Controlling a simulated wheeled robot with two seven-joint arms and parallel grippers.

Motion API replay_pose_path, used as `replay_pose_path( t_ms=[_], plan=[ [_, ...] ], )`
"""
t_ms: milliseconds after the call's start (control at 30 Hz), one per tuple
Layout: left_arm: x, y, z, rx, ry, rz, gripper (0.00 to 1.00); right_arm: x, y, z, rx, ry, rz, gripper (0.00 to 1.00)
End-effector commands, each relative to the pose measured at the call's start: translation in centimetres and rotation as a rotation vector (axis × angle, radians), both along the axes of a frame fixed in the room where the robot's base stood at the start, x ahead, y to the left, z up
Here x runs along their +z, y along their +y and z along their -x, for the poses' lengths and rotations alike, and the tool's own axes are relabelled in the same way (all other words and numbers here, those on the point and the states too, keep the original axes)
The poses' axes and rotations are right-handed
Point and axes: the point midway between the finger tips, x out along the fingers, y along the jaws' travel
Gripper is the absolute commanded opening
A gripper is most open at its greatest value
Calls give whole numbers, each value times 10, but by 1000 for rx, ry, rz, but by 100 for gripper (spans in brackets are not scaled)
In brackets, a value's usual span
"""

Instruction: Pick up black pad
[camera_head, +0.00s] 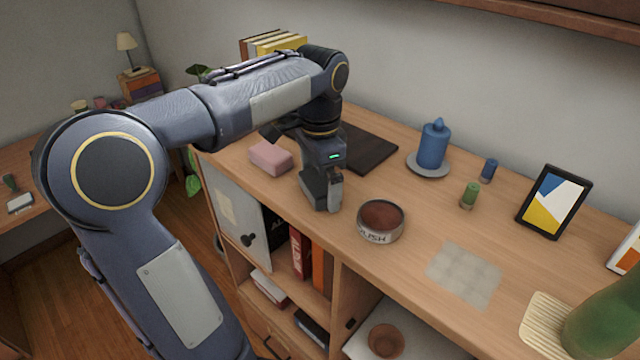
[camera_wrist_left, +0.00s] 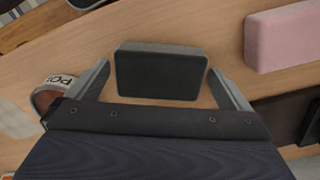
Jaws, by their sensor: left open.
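The black pad (camera_wrist_left: 160,72) is a dark, flat-topped block with rounded corners on the wooden cabinet top in the left wrist view. My left gripper (camera_wrist_left: 159,78) is open, with one finger on each side of the pad and a gap to each. In the head view my left gripper (camera_head: 322,198) points down at the front part of the cabinet top, between a pink block and a round tin. There the gripper hides most or all of the pad. I cannot tell how far the fingertips are above the wood. My right gripper is not in view.
The pink block (camera_head: 270,157) lies left of the gripper, and the round tin (camera_head: 380,222) stands close on its right. A dark flat board (camera_head: 368,148) lies behind. A blue candle-like object (camera_head: 433,146), small bottles and a picture frame (camera_head: 553,202) stand further right.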

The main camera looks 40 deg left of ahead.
Motion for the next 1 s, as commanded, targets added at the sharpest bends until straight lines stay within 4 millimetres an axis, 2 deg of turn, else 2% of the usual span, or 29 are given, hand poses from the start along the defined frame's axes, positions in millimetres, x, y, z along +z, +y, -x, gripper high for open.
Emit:
replay_pose_path(
  t_ms=[300, 600, 667, 1000],
  plan=[
    [-6, 0, 0, 1, -1, 0, 99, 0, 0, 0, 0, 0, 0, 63],
    [-6, 0, 0, 1, -1, 0, 60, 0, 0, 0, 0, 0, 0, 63],
    [-6, 0, 0, 1, -1, 0, 56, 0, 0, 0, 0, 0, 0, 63],
    [3, 0, 0, 0, -4, 0, 56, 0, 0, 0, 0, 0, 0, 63]
  ],
)
